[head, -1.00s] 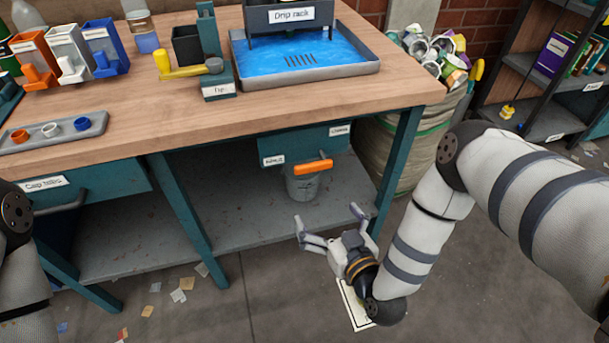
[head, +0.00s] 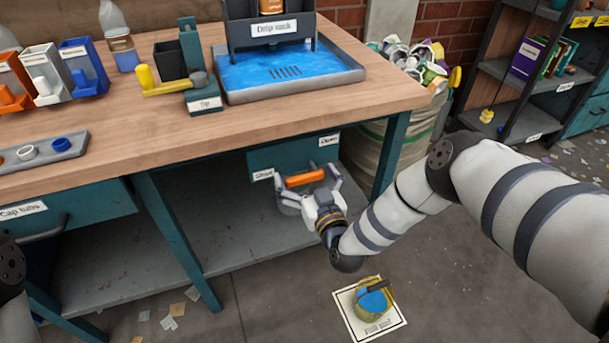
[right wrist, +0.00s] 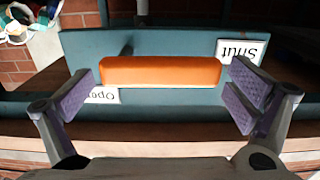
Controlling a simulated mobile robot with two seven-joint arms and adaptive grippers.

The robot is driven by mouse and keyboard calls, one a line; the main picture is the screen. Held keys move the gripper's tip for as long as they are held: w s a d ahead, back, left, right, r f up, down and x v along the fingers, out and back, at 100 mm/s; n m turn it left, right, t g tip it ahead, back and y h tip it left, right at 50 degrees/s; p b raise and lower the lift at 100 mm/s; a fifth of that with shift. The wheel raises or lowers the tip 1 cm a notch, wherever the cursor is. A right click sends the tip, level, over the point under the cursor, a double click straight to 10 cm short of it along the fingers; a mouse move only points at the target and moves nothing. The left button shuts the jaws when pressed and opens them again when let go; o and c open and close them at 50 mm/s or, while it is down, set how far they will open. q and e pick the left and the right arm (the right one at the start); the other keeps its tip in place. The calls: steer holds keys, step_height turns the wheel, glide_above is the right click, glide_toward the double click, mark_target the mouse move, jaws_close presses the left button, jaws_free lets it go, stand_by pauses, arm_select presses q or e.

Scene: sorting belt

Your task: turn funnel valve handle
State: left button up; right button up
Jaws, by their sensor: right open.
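The orange valve handle (head: 304,178) lies roughly level on the front of a teal box (head: 262,160) under the bench. My right gripper (head: 307,188) is open at the handle, its fingers spread toward the handle's two ends. In the right wrist view the handle (right wrist: 160,72) spans most of the gap between the open fingers (right wrist: 160,95), and neither finger is clearly closed on it. A "Shut" label (right wrist: 241,51) and a partly covered "Open" label (right wrist: 103,95) show upside down there. The gripper hides most of the grey vessel below the handle. My left gripper is out of view.
A bucket of blue liquid (head: 372,302) stands on a floor mat (head: 351,318) below my right arm. The bench top (head: 150,120) overhangs the valve, and a teal bench leg (head: 388,155) stands to its right. The lower shelf (head: 120,250) is largely clear.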

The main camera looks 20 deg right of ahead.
steer(key=shift+c, duration=0.5)
steer(key=c, duration=1.6)
